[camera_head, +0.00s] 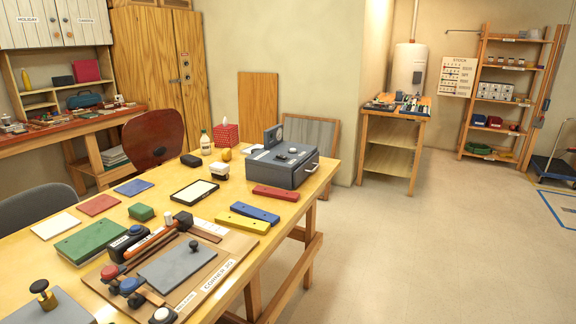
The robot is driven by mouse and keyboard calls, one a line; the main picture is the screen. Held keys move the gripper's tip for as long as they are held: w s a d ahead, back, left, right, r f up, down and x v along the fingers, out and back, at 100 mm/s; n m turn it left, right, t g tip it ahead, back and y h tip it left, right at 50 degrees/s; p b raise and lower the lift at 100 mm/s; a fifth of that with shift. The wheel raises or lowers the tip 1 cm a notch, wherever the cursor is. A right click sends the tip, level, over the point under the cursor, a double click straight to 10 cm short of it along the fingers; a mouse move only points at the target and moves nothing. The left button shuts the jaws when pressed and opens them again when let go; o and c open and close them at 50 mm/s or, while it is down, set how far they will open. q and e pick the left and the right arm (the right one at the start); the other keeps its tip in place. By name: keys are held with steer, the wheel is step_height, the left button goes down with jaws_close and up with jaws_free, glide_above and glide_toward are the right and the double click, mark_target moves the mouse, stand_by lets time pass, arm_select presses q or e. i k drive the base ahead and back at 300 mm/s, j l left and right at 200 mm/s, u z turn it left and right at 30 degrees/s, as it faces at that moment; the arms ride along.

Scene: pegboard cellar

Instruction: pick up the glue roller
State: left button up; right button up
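Several small tools crowd the near part of the yellow-topped wooden workbench (237,192). A long tool with an orange-and-black handle (150,242) lies slantwise there, with a brown-and-dark head at its far end. It may be the glue roller, but I cannot tell for sure. A dark block-like tool with a blue and white label (126,243) lies just left of it. A small white cylinder (168,219) stands behind it. Neither of my grippers is in view.
A wooden board with a grey plate (178,270) and red- and blue-knobbed clamps lies in front. A green block (88,241), blue and yellow bars (254,212) and a grey case (283,166) are also on the bench. Open floor (420,255) lies to the right.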

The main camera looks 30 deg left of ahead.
mark_target(218, 170)
steer(key=i+l+u, duration=0.2)
steer(key=i, duration=0.25)
steer(key=i+l+u, duration=0.15)
steer(key=i, duration=0.35)
steer(key=i+l+u, duration=0.2)
steer(key=i, duration=0.25)
